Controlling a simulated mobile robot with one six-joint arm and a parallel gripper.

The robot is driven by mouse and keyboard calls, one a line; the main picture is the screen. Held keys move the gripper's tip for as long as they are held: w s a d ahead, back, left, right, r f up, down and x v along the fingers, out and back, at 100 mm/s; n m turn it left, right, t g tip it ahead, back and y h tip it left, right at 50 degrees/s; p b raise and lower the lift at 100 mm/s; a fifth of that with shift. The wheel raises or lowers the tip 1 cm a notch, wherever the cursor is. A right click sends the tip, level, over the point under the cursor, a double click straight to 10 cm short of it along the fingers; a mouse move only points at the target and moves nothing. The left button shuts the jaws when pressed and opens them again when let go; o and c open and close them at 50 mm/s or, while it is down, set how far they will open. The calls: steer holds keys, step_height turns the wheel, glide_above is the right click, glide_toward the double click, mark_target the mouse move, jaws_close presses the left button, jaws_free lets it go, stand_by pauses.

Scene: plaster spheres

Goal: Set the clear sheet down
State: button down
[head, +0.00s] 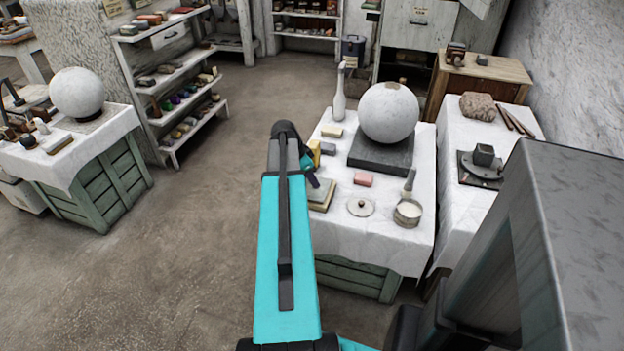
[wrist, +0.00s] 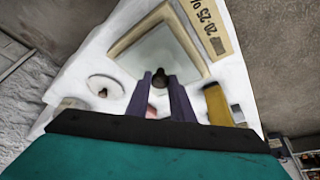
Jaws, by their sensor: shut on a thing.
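The clear sheet (wrist: 150,48) is a pale, see-through square with a dark knob (wrist: 159,77) near its lower edge in the wrist view. My gripper (wrist: 161,80) has its two purple fingers closed on that knob. The sheet lies over or just above a tan-framed square base (wrist: 118,48); I cannot tell whether they touch. In the head view the tan-edged base (head: 322,194) is at the left edge of the white-covered table (head: 390,245). My gripper (head: 314,182) is just above it, partly hidden by my arm.
A large white sphere (head: 388,112) stands on a dark slab (head: 381,152) behind. A pink block (head: 363,179), a round lid (head: 360,206) and a pot (head: 407,213) are to the right. A yellow block (wrist: 218,104) and a labelled strip (wrist: 207,25) are close by.

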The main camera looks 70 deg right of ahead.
steer(key=shift+f, duration=0.1)
steer(key=c, duration=1.5)
jaws_free()
steer(key=shift+o, duration=0.2)
steer(key=shift+r+p, duration=1.15)
steer(key=shift+r, duration=0.85)
steer(key=shift+w, duration=0.1)
